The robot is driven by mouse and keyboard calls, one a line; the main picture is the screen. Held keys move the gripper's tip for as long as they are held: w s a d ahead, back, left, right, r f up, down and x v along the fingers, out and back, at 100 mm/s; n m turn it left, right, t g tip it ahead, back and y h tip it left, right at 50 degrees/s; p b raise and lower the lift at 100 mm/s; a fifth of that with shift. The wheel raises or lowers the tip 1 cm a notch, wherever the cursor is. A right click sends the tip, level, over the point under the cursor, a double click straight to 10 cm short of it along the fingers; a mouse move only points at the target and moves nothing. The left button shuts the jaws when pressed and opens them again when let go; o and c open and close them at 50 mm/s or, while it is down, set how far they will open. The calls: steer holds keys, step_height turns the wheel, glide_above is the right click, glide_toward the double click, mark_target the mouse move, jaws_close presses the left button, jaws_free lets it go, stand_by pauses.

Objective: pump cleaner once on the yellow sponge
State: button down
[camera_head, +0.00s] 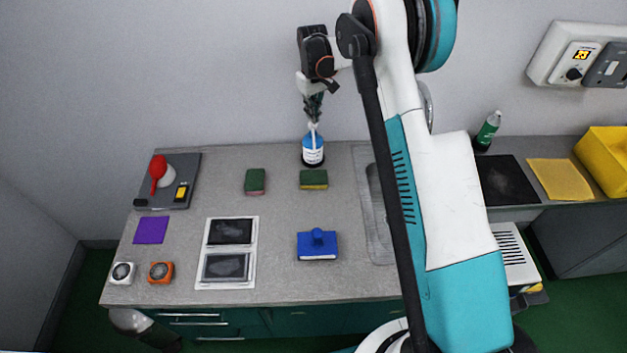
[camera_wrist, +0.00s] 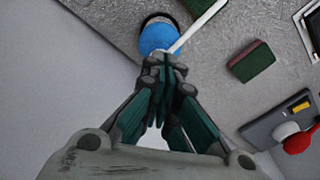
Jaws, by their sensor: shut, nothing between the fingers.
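The cleaner bottle (camera_head: 312,151), blue with a white label and white pump, stands upright near the wall. In the wrist view its blue body (camera_wrist: 158,38) and white spout (camera_wrist: 200,24) show just beyond my fingertips. The yellow sponge (camera_head: 314,180), with a green top and yellow side, lies just in front of the bottle. My gripper (camera_head: 313,112) points down over the pump, shut and empty. Its fingertips (camera_wrist: 165,62) are at or close above the pump head; I cannot tell whether they touch it.
A green and dark red sponge (camera_head: 255,181) lies left of the bottle. A blue-handled block (camera_head: 317,246) sits toward the front. A scale (camera_head: 184,166) is at far left, two framed panels (camera_head: 227,254) nearer. My arm partly hides the sink (camera_head: 373,215). The wall is close behind.

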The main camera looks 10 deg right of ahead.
steer(key=shift+f, duration=0.15)
steer(key=shift+f+b, duration=1.2)
steer(key=shift+f, duration=0.25)
steer(key=shift+r, duration=0.1)
steer(key=shift+r+p, duration=0.4)
steer(key=shift+r, duration=1.1)
step_height(320, 180, up, 6)
steer(key=p, duration=0.2)
steer(key=shift+r, duration=0.1)
